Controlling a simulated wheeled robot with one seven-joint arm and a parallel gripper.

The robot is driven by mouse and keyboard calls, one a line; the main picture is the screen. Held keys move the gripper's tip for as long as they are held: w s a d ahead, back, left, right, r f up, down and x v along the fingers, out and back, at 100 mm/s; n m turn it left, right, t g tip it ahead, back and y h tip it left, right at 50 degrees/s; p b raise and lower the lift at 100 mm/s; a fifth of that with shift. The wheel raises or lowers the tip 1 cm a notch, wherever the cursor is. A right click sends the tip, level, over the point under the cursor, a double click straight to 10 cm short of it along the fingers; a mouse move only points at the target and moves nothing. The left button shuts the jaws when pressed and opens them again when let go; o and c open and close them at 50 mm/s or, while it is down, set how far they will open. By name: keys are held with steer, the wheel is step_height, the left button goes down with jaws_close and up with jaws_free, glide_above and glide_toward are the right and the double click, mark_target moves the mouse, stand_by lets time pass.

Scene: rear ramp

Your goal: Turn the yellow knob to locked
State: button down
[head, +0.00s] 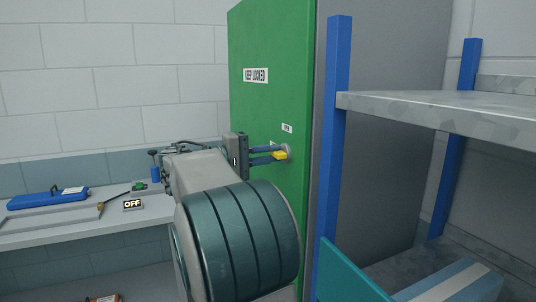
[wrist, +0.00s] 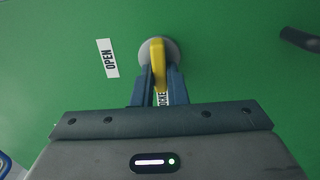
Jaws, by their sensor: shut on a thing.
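The yellow knob (wrist: 158,62) sits on a round grey base on the green door (wrist: 225,80). In the wrist view its handle points down the picture, over a white label that is partly hidden. A label reading OPEN (wrist: 107,58) is to the left of the knob. My gripper (wrist: 159,80) has its blue fingers on both sides of the handle and is shut on it.
A blue-posted shelf rack (head: 337,120) stands close to the right of the door. A bench (head: 70,235) on the left holds a blue case (head: 45,198), an OFF sign (head: 132,204) and tools. A dark bar, perhaps a handle (wrist: 300,40), shows at the wrist view's right.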

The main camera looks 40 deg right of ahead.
steer(key=c, duration=1.4)
jaws_free()
steer(key=shift+c, duration=0.2)
steer(key=b+v, duration=0.2)
steer(key=v, duration=1.2)
steer(key=s+f+n+t+y, duration=0.2)
steer(key=s+f+y, duration=0.25)
steer(key=f, duration=0.35)
steer(key=s+f+n+t+y, duration=0.2)
steer(key=s+f+y, duration=0.25)
steer(key=f, duration=0.35)
steer(key=s+a+f+m+t+y, duration=0.1)
steer(key=s+a+f+t+y, duration=0.2)
steer(key=s+a+f+y, duration=0.5)
steer(key=s+a+f, duration=0.3)
steer(key=a+f, duration=0.2)
steer(key=f, duration=0.1)
steer(key=shift+s, duration=0.25)
